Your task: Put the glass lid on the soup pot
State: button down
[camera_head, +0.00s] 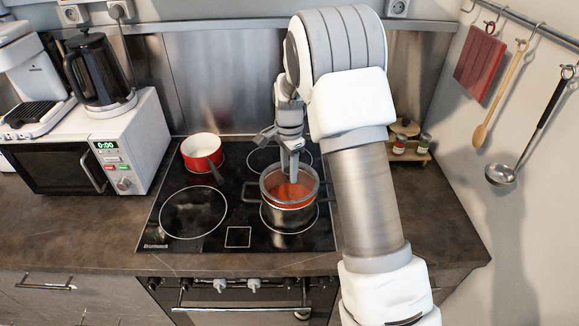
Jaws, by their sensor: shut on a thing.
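The soup pot (290,216) is steel with side handles and stands on the front right ring of the black cooktop. Orange-red soup shows inside it. The glass lid (267,179) with a grey rim is over the pot's mouth, and the soup shows through it. My gripper (292,176) points down at the lid's middle, shut on the lid's knob, which the fingers hide. The lid looks slightly tilted or set back from the pot's rim; I cannot tell whether it touches.
A red saucepan (201,150) stands on the back left ring, its handle pointing toward the front. A white microwave (136,137) with a black kettle (98,72) on top is at left. Spice jars (425,143) stand on a wooden rack at right. The front left ring is clear.

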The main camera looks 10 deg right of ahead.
jog(key=shift+f, duration=0.7)
jog(key=shift+f+b, duration=0.4)
jog(key=shift+b, duration=0.1)
dwell(0.5)
jog(key=shift+c, duration=1.9)
grip_release()
jog(key=shift+o, duration=0.2)
jog(key=o, duration=0.3)
jog(key=shift+o, duration=0.2)
jog(key=shift+r, duration=0.1)
